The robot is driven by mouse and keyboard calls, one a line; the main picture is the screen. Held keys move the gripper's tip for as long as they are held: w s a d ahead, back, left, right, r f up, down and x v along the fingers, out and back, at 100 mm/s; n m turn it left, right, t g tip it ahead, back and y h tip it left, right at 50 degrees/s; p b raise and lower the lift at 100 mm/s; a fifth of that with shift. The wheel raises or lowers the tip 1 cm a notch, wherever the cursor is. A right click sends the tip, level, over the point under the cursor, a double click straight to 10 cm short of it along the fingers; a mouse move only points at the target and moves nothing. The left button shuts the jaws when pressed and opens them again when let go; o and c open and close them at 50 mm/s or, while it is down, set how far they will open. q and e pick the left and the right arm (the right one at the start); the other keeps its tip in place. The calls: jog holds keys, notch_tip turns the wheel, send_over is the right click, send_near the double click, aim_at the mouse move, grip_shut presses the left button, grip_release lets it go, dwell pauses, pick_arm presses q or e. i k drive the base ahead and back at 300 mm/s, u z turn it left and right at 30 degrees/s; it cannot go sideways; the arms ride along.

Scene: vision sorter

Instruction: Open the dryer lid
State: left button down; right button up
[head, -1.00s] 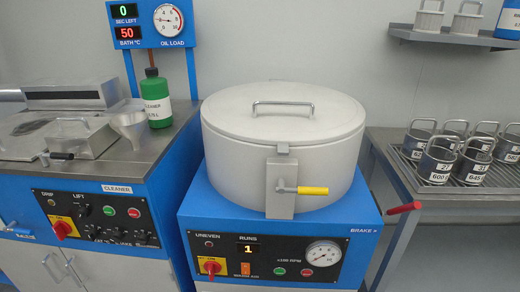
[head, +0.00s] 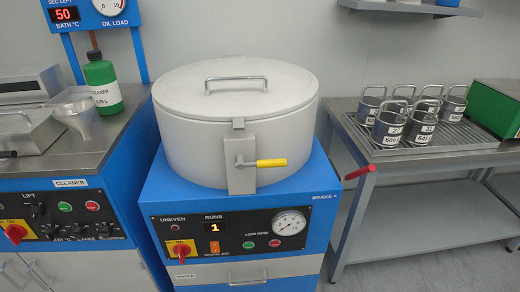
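The dryer (head: 185,150) is a large light-grey drum on a blue cabinet near the middle of the head view. Its round lid (head: 180,90) is shut flat on the drum and has a metal bar handle (head: 236,80) on top. A latch plate (head: 240,182) on the drum's front carries a yellow-gripped lever (head: 271,163) pointing right. A small catch (head: 238,124) sits at the lid's front rim above the plate. Neither of my grippers shows.
A red-knobbed brake lever (head: 359,172) sticks out at the cabinet's right. A steel table (head: 430,157) at right holds several numbered baskets and a green box (head: 497,105). The cleaner unit (head: 70,183) stands at left with a green bottle (head: 102,85). Floor shows at lower right.

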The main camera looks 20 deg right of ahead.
aim_at(240, 80)
jog(key=k, duration=0.5)
jog(key=z, duration=0.95)
jog(key=i, duration=0.85)
jog(key=u, duration=0.15)
